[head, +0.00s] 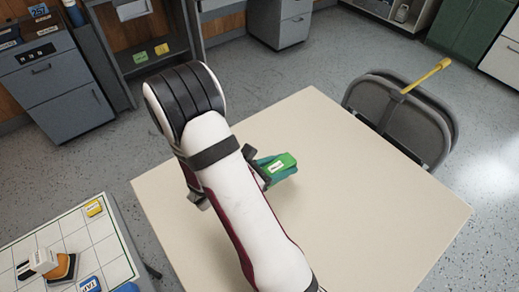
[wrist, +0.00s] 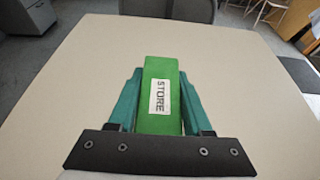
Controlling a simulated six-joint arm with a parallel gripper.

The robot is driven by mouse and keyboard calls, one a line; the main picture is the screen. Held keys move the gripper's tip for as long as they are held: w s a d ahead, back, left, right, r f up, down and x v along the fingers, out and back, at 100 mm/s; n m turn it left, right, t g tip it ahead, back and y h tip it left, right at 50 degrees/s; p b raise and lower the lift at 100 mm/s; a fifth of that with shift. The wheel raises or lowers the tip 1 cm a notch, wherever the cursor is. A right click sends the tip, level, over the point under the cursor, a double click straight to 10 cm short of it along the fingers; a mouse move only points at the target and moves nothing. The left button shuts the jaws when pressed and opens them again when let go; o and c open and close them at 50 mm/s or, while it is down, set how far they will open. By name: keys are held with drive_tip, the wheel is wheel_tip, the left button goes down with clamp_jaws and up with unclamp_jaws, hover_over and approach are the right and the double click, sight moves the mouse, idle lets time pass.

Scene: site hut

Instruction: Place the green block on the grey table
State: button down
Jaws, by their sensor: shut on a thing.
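A green block (head: 283,163) with a white label is in my gripper (head: 270,178). In the wrist view the green block (wrist: 161,78) has a label reading STORE and sits between the two teal fingers (wrist: 160,105), which are shut on it. The block is over the middle of a pale beige table (head: 340,170); the table top fills much of the wrist view too (wrist: 80,85). The block appears raised above the top, but the gap is hard to judge. I see no table with a clearly grey top.
A grid-topped table (head: 60,240) at lower left holds a yellow block (head: 94,208), stamps and blue items. A shelf holds a green (head: 140,57) and a yellow block (head: 161,49). A grey chair (head: 400,115) stands at the far right edge. The visible beige top is bare.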

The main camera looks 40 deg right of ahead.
drive_tip(key=shift+r, duration=0.25)
drive_tip(key=w+a+r+n+t+y, duration=0.2)
drive_tip(key=w+a+r+n+t, duration=0.45)
drive_tip(key=w+a+r, duration=0.45)
drive_tip(key=a+r+n+t+y, duration=0.3)
drive_tip(key=a+r+n, duration=0.1)
drive_tip(key=r, duration=0.5)
drive_tip(key=a+r+n+t+y, duration=0.3)
drive_tip(key=a+r, duration=0.3)
drive_tip(key=r, duration=0.4)
drive_tip(key=shift+w+a+n+y, duration=0.2)
drive_tip(key=shift+w+n+y, duration=0.3)
drive_tip(key=shift+y, duration=0.2)
drive_tip(key=shift+t, duration=0.25)
